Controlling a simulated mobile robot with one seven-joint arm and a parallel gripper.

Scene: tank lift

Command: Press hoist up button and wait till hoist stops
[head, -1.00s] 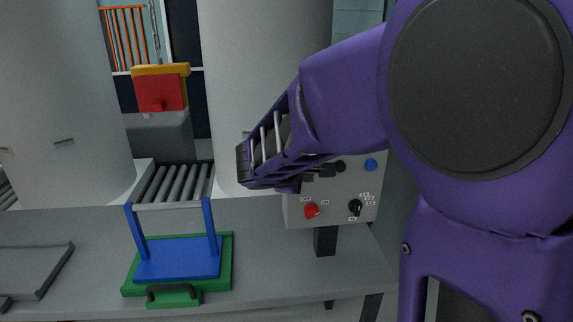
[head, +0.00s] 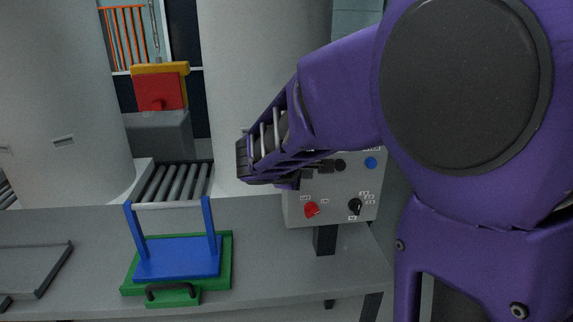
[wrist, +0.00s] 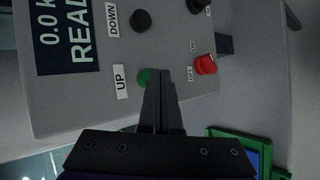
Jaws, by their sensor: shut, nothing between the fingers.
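The grey control box (head: 345,205) stands on a dark post in the head view, partly hidden by my arm. In the wrist view its panel shows a green button (wrist: 144,76) beside the label UP (wrist: 120,82) and a black button (wrist: 141,20) beside the label DOWN (wrist: 112,20). My gripper (wrist: 159,76) is shut and empty. Its fingertips overlap the right side of the green button, hiding part of it; I cannot tell if they press it. In the head view, my gripper (head: 324,166) is at the panel's upper left.
The display (wrist: 65,35) reads 0.0 and part of READ. A red and yellow block (head: 160,90) hangs behind a roller conveyor (head: 176,182). A blue stand (head: 178,258) rests on a green base on the bench.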

